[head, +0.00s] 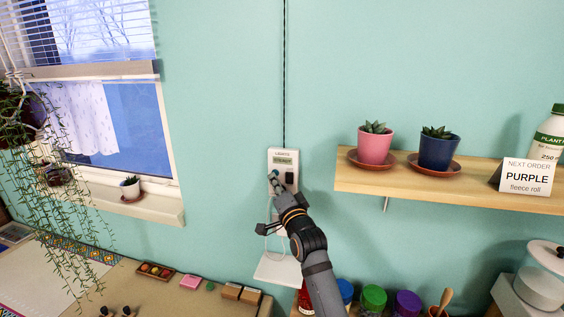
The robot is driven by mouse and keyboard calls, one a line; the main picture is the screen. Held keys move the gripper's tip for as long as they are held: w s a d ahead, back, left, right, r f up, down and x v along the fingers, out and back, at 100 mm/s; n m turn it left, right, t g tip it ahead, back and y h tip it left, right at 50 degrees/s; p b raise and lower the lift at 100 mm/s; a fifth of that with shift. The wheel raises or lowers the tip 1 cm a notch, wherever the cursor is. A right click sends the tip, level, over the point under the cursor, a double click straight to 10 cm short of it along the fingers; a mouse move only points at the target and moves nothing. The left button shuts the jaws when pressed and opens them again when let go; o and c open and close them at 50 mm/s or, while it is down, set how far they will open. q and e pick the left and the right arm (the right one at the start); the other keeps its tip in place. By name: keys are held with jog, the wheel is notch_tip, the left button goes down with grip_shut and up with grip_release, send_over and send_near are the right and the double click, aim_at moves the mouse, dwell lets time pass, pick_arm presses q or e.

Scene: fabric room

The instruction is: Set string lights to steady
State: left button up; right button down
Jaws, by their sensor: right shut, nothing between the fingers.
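The string-light control box (284,157) is a white unit on the teal wall, under a dark cord that runs down from above. It has a "LIGHTS" label and a small greenish display, whose tiny text seems to read "STEADY". A dark square part (290,178) is on its right side. My right gripper (274,177) is shut and empty, with its tips at the left of the box's lower front. It covers that part, so any button there is hidden and contact cannot be told. My left gripper is not in view.
A wooden shelf (460,191) to the right holds a pink pot (374,148), a navy pot (438,151), a "PURPLE" card (527,177) and a bottle (552,135). A small white ledge (277,270) is below the box. A hanging plant (60,190) is at left by the window.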

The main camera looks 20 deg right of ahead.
jog(key=shift+s+a, duration=0.1)
jog(key=shift+s, duration=0.1)
jog(key=shift+s+a, duration=0.15)
jog(key=shift+s+p, duration=0.1)
jog(key=shift+p, duration=0.2)
